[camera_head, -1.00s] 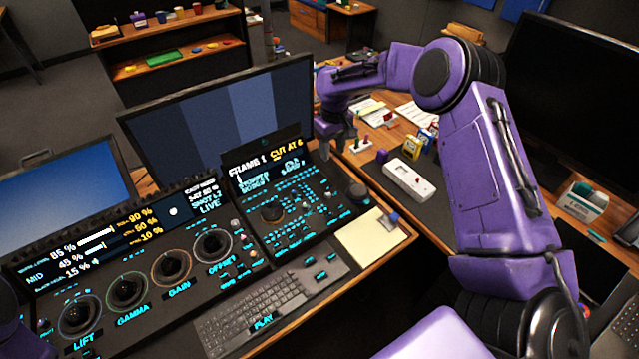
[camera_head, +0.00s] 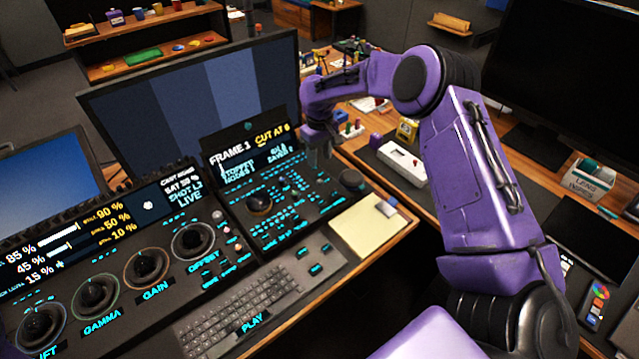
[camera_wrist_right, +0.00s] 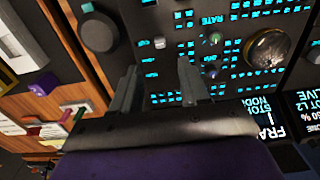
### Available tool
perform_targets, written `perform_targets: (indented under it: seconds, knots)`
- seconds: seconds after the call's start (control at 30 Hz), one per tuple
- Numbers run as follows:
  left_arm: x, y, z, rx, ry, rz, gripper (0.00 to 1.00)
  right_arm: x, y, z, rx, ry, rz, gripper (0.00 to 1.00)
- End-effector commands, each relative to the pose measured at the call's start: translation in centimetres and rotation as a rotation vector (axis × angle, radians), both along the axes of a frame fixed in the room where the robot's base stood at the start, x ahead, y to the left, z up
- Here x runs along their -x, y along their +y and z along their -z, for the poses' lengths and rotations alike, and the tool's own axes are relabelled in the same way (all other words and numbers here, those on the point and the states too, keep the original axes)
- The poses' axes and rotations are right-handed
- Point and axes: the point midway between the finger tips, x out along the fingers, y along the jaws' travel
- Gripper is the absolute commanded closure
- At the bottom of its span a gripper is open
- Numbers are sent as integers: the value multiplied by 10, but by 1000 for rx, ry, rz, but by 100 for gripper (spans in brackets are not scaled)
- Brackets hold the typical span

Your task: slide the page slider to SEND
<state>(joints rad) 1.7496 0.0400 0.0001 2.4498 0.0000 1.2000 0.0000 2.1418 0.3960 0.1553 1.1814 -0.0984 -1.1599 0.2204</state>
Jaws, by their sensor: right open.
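The trackball panel (camera_head: 272,215) is dark with cyan labels and a screen at its back. Its trackball (camera_head: 259,202) also shows in the right wrist view (camera_wrist_right: 270,50). A small pale cap (camera_wrist_right: 159,42) stands on the panel in that view; it may be the page slider, but I cannot read its label or a SEND mark. My right gripper (camera_wrist_right: 157,85) is open and empty, its fingers apart over the panel near the cap. In the head view it hangs over the panel's back right edge (camera_head: 320,150). My left gripper is out of view.
A large black knob (camera_head: 351,181) stands at the panel's right. A yellow notepad (camera_head: 368,225) and a keyboard (camera_head: 245,305) lie in front. A white device (camera_head: 400,160) sits to the right. A monitor (camera_head: 200,95) stands behind the panel. Grading rings fill the left.

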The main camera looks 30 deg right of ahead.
Motion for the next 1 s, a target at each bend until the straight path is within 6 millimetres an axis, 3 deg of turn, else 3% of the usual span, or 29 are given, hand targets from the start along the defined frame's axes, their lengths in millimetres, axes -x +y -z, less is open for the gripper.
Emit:
perform_targets:
  seconds: [0.4,0.77,0.87,0.9,0.93,1.0]
  knots:
    - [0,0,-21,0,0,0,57,1,-1,81,0,1,1,55]
    - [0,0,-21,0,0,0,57,0,0,94,-1,-1,1,55]
    - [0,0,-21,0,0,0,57,0,0,93,-1,-1,1,81]
    - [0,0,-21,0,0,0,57,0,0,93,-1,-1,1,94]
    - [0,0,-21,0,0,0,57,0,0,93,-1,-1,1,100]
    - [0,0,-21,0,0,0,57,0,0,93,-1,-1,1,100]
